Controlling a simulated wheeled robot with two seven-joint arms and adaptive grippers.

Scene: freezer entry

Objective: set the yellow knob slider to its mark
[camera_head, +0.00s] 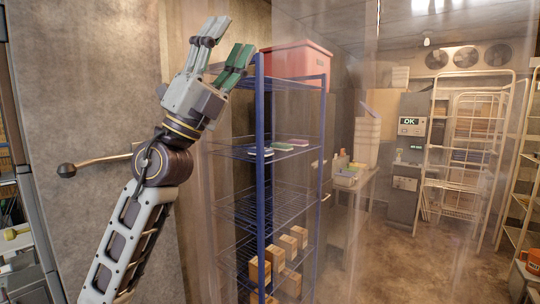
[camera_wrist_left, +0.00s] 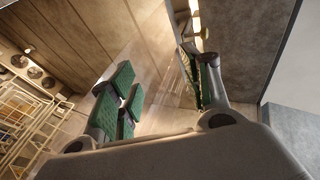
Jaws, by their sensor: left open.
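A grey cabinet (camera_head: 406,165) with a panel reading "OK" (camera_head: 411,121) stands far back. My right gripper is not in view.
The blue rack (camera_head: 261,180) holds a red bin (camera_head: 297,60), coloured trays and several small boxes (camera_head: 290,243). Clear curtain strips hang around it. A dark-knobbed handle (camera_head: 68,170) sticks out at left. White wire racks (camera_head: 470,140) stand at back right; floor (camera_head: 400,265) before them is clear.

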